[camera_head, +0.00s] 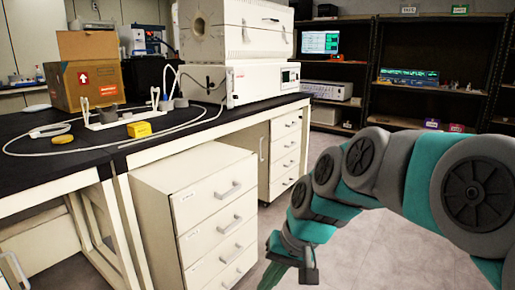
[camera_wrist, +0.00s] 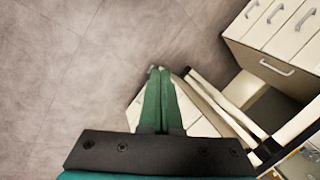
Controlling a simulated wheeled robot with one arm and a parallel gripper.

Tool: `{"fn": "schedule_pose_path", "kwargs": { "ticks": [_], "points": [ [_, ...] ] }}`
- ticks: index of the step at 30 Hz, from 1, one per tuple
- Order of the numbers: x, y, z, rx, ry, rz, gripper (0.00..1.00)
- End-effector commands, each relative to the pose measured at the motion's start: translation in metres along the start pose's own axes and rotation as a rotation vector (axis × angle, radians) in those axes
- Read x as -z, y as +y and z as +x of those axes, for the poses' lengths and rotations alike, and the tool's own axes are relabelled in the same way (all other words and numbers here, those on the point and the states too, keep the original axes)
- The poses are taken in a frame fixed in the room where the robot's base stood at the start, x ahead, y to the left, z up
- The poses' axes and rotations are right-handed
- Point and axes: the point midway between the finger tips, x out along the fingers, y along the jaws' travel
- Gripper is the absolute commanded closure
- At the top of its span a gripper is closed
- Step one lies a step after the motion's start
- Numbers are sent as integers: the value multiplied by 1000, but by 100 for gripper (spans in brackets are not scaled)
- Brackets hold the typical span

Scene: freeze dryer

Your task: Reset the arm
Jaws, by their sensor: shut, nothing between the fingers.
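My arm reaches in from the right of the head view and bends down to the left. My gripper (camera_head: 290,270) hangs low in front of the white drawer cabinet (camera_head: 205,215), over the floor. In the wrist view the green fingers of my gripper (camera_wrist: 160,72) lie together with nothing between them. The wrist view looks down on the grey floor (camera_wrist: 70,60), with the bench frame and drawers at the right. The very tips are small in the head view.
A black-topped bench (camera_head: 60,180) stands at the left with a cardboard box (camera_head: 90,85), a yellow block (camera_head: 139,129) and a white furnace unit (camera_head: 235,85). Dark shelves (camera_head: 430,55) stand at the back. Open floor (camera_head: 345,235) lies beneath my arm.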

Motion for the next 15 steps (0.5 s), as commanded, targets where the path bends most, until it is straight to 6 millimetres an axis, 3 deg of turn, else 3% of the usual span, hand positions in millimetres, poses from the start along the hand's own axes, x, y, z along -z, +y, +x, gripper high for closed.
{"fn": "schedule_pose_path", "kwargs": {
  "ticks": [1, 3, 9, 15],
  "points": [
    [-25, 17, 0, -52, -18, -9, 100],
    [-58, 41, 3, -119, -51, -20, 100],
    [-146, 106, 5, -291, -148, -14, 100],
    [-199, 143, 6, -380, -211, 8, 100]
  ]
}}
